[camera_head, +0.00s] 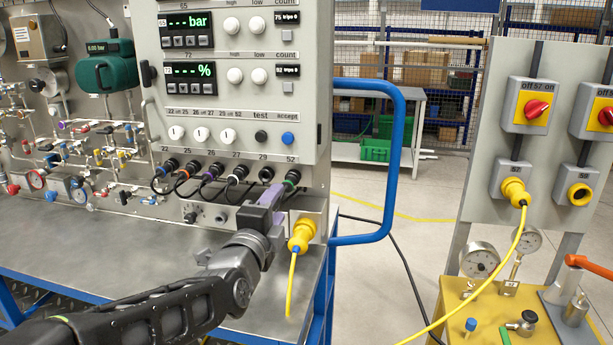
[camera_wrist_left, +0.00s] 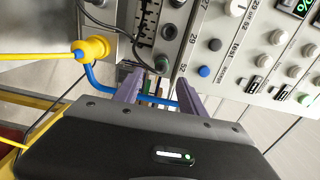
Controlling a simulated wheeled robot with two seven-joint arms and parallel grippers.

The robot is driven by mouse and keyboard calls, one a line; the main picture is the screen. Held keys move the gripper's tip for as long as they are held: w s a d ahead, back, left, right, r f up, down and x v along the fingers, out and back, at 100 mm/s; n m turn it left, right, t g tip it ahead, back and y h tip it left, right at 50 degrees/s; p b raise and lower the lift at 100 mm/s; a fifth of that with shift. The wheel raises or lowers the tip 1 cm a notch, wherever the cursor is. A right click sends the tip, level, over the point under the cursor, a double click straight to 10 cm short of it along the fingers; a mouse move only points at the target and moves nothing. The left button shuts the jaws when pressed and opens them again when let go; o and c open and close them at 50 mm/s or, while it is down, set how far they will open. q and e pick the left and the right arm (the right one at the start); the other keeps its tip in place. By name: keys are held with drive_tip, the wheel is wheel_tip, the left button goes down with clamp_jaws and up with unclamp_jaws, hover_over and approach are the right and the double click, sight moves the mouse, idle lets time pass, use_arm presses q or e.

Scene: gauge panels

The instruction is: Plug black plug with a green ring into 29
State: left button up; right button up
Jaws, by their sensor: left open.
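The black plug with a green ring (camera_head: 292,178) sits in the socket labelled 52 at the right end of the panel's lower row. In the left wrist view the plug (camera_wrist_left: 161,65) lies just beyond my fingertips, roughly in line with the gap between them, with its cable curving away left. Socket 29 (camera_head: 265,174) is directly left of it; in the wrist view socket 29 (camera_wrist_left: 170,32) looks empty. My left gripper (camera_head: 272,196) is open, with purple fingers just below these sockets; its fingers also show in the wrist view (camera_wrist_left: 158,92). My right gripper is not in view.
A yellow plug (camera_head: 301,234) with a yellow cable sits close below and right of my gripper. A blue rail (camera_head: 398,150) bounds the bench's right side. The bench top (camera_head: 110,245) is mostly clear.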

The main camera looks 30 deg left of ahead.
sight(287, 187)
use_arm(q)
drive_tip(key=shift+r, duration=0.15)
drive_tip(key=shift+x, duration=4.5)
clamp_jaws()
drive_tip(key=shift+s, duration=0.2)
